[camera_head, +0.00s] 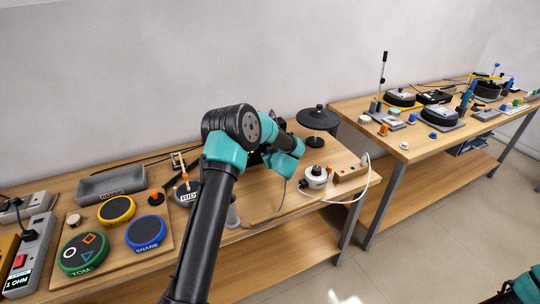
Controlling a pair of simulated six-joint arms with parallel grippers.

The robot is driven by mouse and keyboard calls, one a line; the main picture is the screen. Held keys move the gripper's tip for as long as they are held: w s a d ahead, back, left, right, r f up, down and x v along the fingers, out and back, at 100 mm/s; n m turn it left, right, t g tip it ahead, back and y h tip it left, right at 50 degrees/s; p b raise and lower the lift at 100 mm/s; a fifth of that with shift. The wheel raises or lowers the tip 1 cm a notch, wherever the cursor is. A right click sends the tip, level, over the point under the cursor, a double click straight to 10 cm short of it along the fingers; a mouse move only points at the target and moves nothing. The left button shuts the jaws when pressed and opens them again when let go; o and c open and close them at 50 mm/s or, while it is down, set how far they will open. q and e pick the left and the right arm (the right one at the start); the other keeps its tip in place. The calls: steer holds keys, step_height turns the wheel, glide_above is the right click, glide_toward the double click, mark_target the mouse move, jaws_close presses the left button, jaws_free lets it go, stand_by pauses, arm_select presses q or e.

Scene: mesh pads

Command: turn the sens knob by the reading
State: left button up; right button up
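No label reading "sens" is legible. A small beige knob (73,220) stands on the wooden board beside the mesh pads: a green-rimmed pad marked TOM (84,253), a blue-rimmed pad marked SNARE (146,232) and a yellow-rimmed pad (117,210). A grey meter-like box with a red switch (20,261) at the far left has a small lit display (17,281), which seems to read "1 OHM". My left arm crosses the middle, its wrist bent over the table; its fingertips are hidden behind it. Only a teal part of my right arm shows at the bottom right corner.
A grey tray (112,185) lies behind the pads. A white round unit with a dark top (316,177) and a wooden block (351,172) with a white cable sit right of my arm. A black cymbal (317,118) stands behind. A second table (420,145) holds several devices.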

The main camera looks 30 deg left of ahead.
arm_select(q)
steer(key=shift+c, duration=0.4)
steer(key=c, duration=0.8)
steer(key=shift+c, duration=0.2)
steer(key=shift+n, duration=0.3)
steer(key=n+t+h, duration=0.1)
steer(key=n+t, duration=0.1)
steer(key=shift+s+f+n, duration=0.1)
steer(key=shift+f+n, duration=0.05)
steer(key=shift+n, duration=0.25)
steer(key=n+t, duration=0.2)
steer(key=n, duration=0.1)
steer(key=shift+a, duration=0.15)
steer(key=shift+n, duration=0.4)
